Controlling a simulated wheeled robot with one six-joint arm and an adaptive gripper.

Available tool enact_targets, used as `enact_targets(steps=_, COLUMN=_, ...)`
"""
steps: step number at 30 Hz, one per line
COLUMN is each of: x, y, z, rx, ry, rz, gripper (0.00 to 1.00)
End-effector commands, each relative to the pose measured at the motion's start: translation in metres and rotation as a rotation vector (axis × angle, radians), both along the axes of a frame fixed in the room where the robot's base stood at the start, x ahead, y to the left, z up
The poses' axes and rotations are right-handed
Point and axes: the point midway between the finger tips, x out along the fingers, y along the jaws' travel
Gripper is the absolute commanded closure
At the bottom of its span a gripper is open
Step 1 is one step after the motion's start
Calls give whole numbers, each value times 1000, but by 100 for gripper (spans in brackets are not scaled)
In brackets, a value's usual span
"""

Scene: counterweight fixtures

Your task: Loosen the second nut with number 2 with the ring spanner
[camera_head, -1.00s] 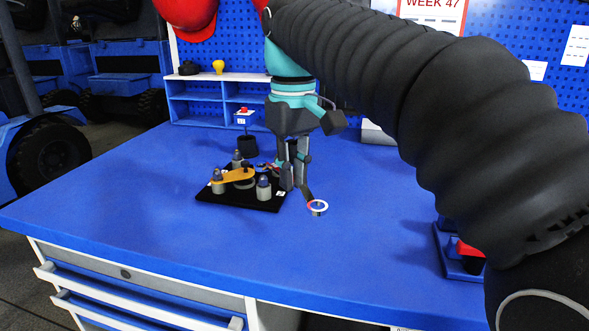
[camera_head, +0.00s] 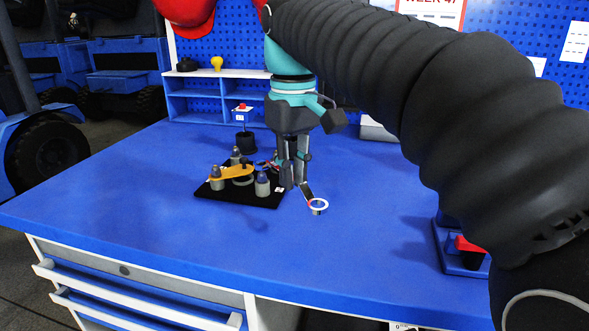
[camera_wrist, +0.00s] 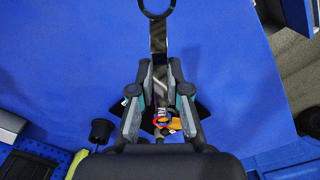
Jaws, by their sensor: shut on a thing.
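My gripper (camera_head: 294,172) is shut on a ring spanner (camera_head: 318,206) over the table, at the right edge of the black fixture plate (camera_head: 240,197). The spanner's open ring end points toward the front right, away from the plate. In the wrist view the spanner (camera_wrist: 157,45) runs up from between my fingers (camera_wrist: 159,85), with its ring at the top. The plate bears several grey posts with nuts, one of them a front post (camera_head: 262,187), and an orange-yellow arm (camera_head: 232,173). I cannot read a number 2 on any nut. My fingers hide part of the plate.
A blue-white shelf (camera_head: 205,100) stands at the back. A blue holder with a red part (camera_head: 462,250) is at the right. The blue table (camera_head: 130,215) is clear in front and left.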

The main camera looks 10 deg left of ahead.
Motion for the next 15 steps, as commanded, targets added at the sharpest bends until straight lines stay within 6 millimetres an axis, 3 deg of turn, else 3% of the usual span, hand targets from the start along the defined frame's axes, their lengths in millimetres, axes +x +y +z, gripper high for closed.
enact_targets(steps=15, x=0, y=0, z=-7, rx=1, ry=-1, rz=0, gripper=100)
